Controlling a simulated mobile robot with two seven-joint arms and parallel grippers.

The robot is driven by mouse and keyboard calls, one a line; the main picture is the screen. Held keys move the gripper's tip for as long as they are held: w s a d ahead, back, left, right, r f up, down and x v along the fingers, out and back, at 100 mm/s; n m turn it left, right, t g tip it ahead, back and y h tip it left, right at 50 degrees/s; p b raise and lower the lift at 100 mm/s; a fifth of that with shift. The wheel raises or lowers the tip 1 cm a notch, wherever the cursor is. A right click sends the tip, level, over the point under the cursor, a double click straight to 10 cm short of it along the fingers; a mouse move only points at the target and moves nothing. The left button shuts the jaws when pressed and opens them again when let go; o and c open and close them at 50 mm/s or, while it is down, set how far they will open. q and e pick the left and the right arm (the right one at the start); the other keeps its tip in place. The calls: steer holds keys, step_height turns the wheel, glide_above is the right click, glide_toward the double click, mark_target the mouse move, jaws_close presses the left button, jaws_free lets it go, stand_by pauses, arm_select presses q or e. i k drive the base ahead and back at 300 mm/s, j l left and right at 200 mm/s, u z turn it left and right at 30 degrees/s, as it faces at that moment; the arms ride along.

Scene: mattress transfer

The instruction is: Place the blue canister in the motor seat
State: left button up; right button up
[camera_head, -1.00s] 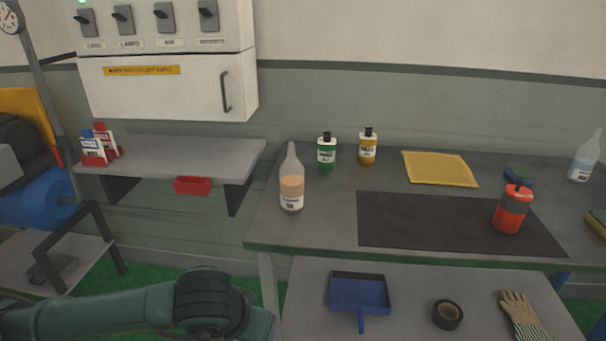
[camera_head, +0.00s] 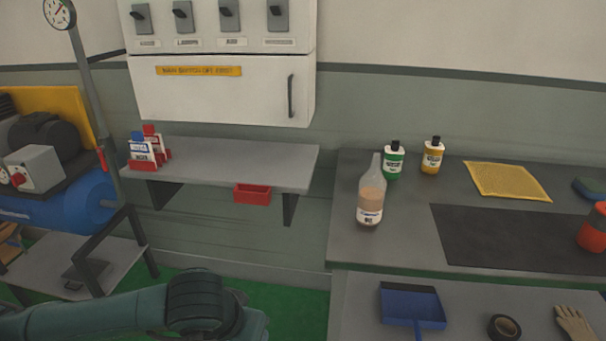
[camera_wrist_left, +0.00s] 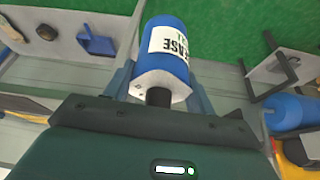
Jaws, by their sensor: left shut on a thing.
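The blue canister (camera_wrist_left: 163,45), with a white label whose word is partly readable, is in the left wrist view. My left gripper (camera_wrist_left: 160,88) is shut on it, with a blue-grey finger on each side. In the head view only my left forearm shows at the bottom left; the gripper and canister are out of frame below. I cannot make out which part is the motor seat. A machine with a dark motor (camera_head: 45,137) on a blue tank (camera_head: 75,202) stands at the left. My right gripper is not in view.
A low grey stand (camera_head: 55,262) is below the tank. The workbench (camera_head: 385,235) at right carries a clear bottle (camera_head: 369,195) and a red canister (camera_head: 592,232). Green floor lies between.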

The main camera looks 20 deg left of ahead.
mark_target(36, 119)
steer(key=j, duration=0.55)
steer(key=j+u, duration=0.15)
steer(key=j, duration=0.35)
steer(key=i+j, duration=0.1)
steer(key=j, duration=0.4)
steer(key=i+j+u, duration=0.1)
steer(key=j, duration=0.95)
steer(key=i+j+u, duration=0.15)
steer(key=j, duration=0.35)
steer(key=i+j, duration=0.1)
steer(key=j, duration=0.45)
